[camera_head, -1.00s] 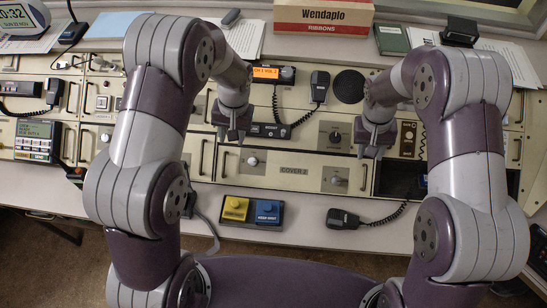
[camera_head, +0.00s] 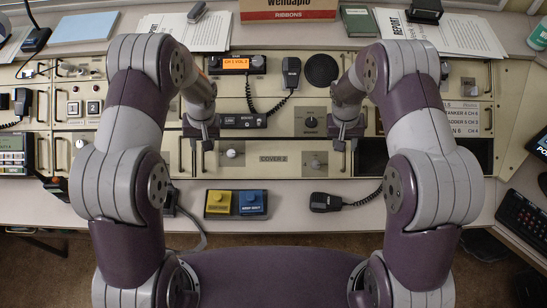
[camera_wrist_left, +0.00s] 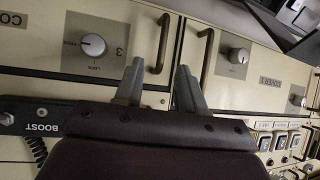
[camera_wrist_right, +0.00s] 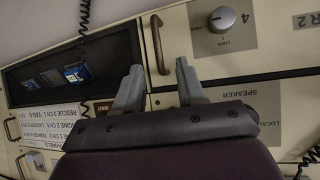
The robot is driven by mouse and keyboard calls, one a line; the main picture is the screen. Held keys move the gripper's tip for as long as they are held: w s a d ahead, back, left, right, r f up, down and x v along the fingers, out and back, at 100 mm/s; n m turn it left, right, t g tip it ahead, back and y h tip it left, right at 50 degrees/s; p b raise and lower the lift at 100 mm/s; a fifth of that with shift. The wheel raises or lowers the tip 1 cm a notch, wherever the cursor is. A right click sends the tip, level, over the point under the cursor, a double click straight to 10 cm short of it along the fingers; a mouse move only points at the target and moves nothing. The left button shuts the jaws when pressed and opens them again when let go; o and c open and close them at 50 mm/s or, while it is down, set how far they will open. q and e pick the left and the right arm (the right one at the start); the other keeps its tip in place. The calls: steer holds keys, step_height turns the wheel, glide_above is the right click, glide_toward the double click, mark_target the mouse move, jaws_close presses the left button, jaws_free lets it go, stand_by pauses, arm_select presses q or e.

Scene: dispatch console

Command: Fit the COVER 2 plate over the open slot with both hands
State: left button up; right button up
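The COVER 2 plate (camera_head: 273,171) is a cream panel with a knob near each end and an upright handle at each end. It lies flat in the console, left of the dark open slot (camera_head: 480,152). The slot also shows in the right wrist view (camera_wrist_right: 108,48), with small items inside. My left gripper (camera_head: 201,140) is open over the plate's left handle (camera_wrist_left: 163,42), which appears between its fingertips in the left wrist view. My right gripper (camera_head: 347,140) is open over the right handle (camera_wrist_right: 159,45), likewise lined up between its fingertips. My right arm hides the slot's middle.
A yellow and blue button box (camera_head: 236,204) and a corded microphone (camera_head: 326,202) lie on the desk in front. Another microphone (camera_head: 291,72) and a radio (camera_head: 238,64) are above the plate. A keyboard (camera_head: 525,218) is at the right.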

arm_select(q)
steer(key=shift+a+f, duration=0.15)
steer(key=shift+f, duration=0.7)
steer(key=shift+a+f, duration=0.1)
steer(key=shift+f, duration=0.7)
arm_select(e)
steer(key=shift+d+f, duration=0.15)
steer(key=shift+f, duration=0.7)
steer(key=shift+d+f, duration=0.15)
steer(key=shift+f, duration=0.7)
arm_select(q)
steer(key=shift+s, duration=0.1)
jaws_close()
arm_select(e)
steer(key=shift+s, duration=0.1)
jaws_close()
arm_select(q)
steer(key=shift+a+r, duration=0.1)
arm_select(e)
steer(key=shift+r, duration=0.1)
